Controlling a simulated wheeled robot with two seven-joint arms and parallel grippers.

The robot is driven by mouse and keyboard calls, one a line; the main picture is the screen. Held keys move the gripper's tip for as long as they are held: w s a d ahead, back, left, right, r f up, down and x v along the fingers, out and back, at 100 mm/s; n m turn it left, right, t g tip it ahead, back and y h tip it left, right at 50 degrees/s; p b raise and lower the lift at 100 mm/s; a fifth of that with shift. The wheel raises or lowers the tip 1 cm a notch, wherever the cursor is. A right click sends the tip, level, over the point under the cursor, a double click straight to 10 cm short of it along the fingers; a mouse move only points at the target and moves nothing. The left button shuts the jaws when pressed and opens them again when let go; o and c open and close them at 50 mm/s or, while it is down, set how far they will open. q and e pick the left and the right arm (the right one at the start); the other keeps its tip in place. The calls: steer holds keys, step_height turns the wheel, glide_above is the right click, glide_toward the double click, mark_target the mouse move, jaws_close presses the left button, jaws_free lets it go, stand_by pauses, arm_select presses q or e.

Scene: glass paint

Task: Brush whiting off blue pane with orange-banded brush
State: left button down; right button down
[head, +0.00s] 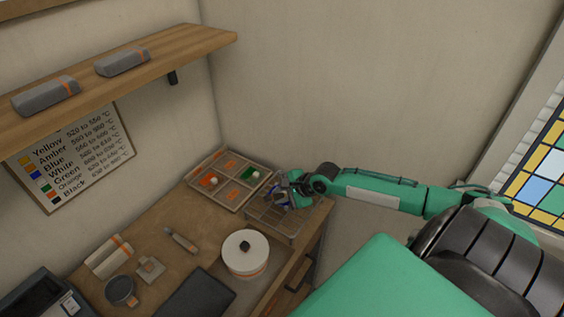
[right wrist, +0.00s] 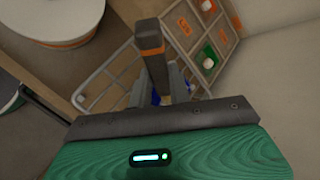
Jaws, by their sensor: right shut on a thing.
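My right gripper (head: 291,196) is over the wire rack (head: 268,228) at the table's back right corner. In the right wrist view the right gripper (right wrist: 168,88) is shut on the grey brush with an orange band (right wrist: 151,45). The wire rack (right wrist: 110,88) lies below it. A small patch of blue, seemingly the blue pane (right wrist: 155,98), shows under the fingers and is mostly hidden. I cannot tell whether the brush touches it, and no whiting can be made out. My left gripper is not in view.
A compartment tray (head: 206,204) with orange and green contents adjoins the rack. A round white pot (head: 245,254) stands in front of it. A grey tool (head: 181,240), a small dark cup (head: 120,291) and a dark slab (head: 196,294) lie left. A shelf (head: 180,55) hangs above.

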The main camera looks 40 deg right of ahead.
steer(key=w, duration=0.1)
steer(key=w+a, duration=0.1)
steer(key=w, duration=0.3)
steer(key=shift+w+a, duration=0.2)
steer(key=shift+a, duration=0.05)
steer(key=shift+f, duration=0.15)
steer(key=shift+f, duration=0.2)
stand_by(0.3)
steer(key=shift+f, duration=0.25)
stand_by(0.5)
